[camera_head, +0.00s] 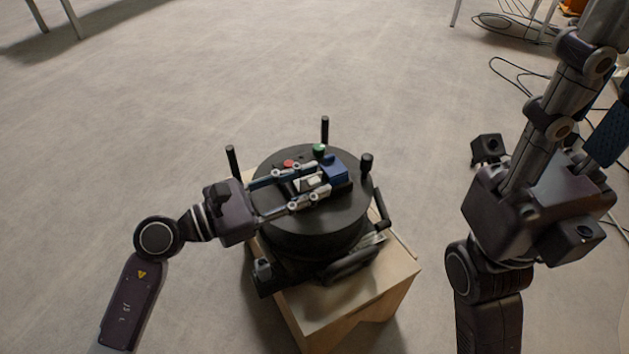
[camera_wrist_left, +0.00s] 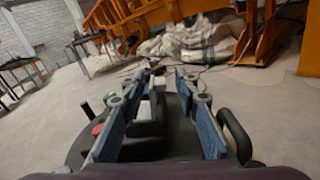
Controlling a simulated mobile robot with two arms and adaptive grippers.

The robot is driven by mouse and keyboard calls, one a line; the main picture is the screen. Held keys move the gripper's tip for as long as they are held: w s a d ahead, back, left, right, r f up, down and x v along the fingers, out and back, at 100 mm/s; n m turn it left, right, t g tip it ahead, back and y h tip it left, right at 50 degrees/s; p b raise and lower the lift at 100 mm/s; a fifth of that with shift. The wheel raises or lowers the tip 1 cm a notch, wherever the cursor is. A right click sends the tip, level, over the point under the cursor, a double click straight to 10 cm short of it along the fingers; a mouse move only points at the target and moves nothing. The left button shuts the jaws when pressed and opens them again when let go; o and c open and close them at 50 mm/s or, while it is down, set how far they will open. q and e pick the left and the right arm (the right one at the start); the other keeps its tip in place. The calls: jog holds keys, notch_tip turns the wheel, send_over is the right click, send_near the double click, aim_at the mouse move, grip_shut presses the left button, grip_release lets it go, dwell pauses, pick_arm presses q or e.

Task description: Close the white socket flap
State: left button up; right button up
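The white socket flap (camera_head: 312,183) is a small white piece beside a blue block on top of the round black sandbed (camera_head: 315,228). In the left wrist view a white piece (camera_wrist_left: 144,109) shows between the fingers. My left gripper (camera_head: 318,181) reaches in from the left, low over the sandbed top, with its fingers spread on either side of the white flap. Its blue-padded fingers also show apart in the left wrist view (camera_wrist_left: 167,85). Contact with the flap cannot be told. My right gripper (camera_head: 600,70) is raised at the right, its fingers apart and empty.
The sandbed stands on a wooden box (camera_head: 370,290). Black posts (camera_head: 325,130), a red button (camera_head: 288,163), a green button (camera_head: 319,149) and a black side handle (camera_wrist_left: 235,135) surround the work area. Cables (camera_head: 515,75) lie on the floor at the upper right.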

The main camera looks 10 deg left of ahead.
pick_arm(q)
jog(key=shift+w+d, duration=0.3)
jog(key=shift+d, duration=0.2)
grip_shut()
